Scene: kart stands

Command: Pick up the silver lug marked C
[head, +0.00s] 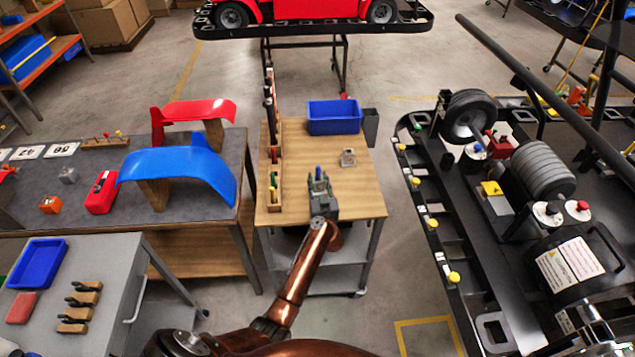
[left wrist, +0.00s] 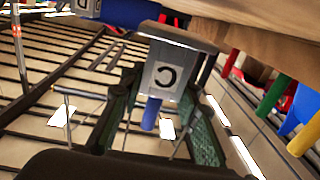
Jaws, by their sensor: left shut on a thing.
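The silver lug marked C (left wrist: 168,70) shows in the left wrist view as a grey metal block with a dark C on a pale label. A blue peg (left wrist: 152,113) shows beside the label, between the fingers. My left gripper (left wrist: 160,108) is shut on the lug, with one finger on each side. In the head view my left gripper (head: 319,186) is over the front part of the wooden bench (head: 358,203), and it largely hides the lug. I cannot tell whether the lug touches the bench. My right gripper is not in view.
Another small silver block (head: 348,157) stands on the bench behind my gripper. A blue bin (head: 334,117) is at the back, and a tool rack (head: 271,125) runs along the left edge. A black kart frame (head: 446,232) stands to the right, past a strip of free floor.

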